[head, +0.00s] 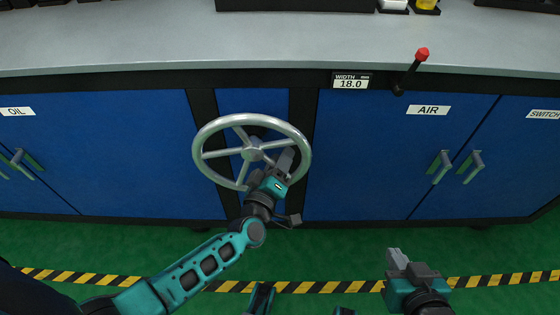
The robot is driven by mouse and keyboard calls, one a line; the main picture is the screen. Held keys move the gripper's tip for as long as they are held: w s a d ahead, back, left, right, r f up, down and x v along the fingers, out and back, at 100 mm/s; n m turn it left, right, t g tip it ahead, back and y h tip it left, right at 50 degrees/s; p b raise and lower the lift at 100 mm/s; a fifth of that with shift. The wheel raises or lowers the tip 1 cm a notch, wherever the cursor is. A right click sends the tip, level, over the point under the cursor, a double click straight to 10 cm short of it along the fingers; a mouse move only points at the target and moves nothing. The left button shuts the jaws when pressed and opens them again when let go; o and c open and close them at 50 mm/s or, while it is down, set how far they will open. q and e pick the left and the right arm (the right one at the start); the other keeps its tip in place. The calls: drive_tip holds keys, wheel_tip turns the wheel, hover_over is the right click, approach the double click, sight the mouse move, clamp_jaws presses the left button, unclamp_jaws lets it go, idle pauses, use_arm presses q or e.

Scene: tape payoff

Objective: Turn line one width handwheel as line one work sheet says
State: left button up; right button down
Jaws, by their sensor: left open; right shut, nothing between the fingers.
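The silver handwheel (222,128) with several spokes stands upright on the front of the blue cabinet. The width display (351,82) to its upper right reads 18.0. My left gripper (287,160) is open at the wheel's lower right, over the area between hub and rim. It hides part of the wheel there, and I cannot tell whether it touches a spoke or the rim. My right gripper (394,257) is shut and empty, low in front of the cabinet and away from the wheel. No work sheet shows in this view.
A lever with a red knob (422,54) sticks out at the counter edge, right of the display. Cabinet doors labelled OIL (15,111) and AIR (428,110) have protruding handles (440,166). The grey counter (180,35) runs above. Yellow-black tape (310,287) crosses the green floor.

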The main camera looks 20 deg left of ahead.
use_arm(q)
clamp_jaws()
idle(0.4)
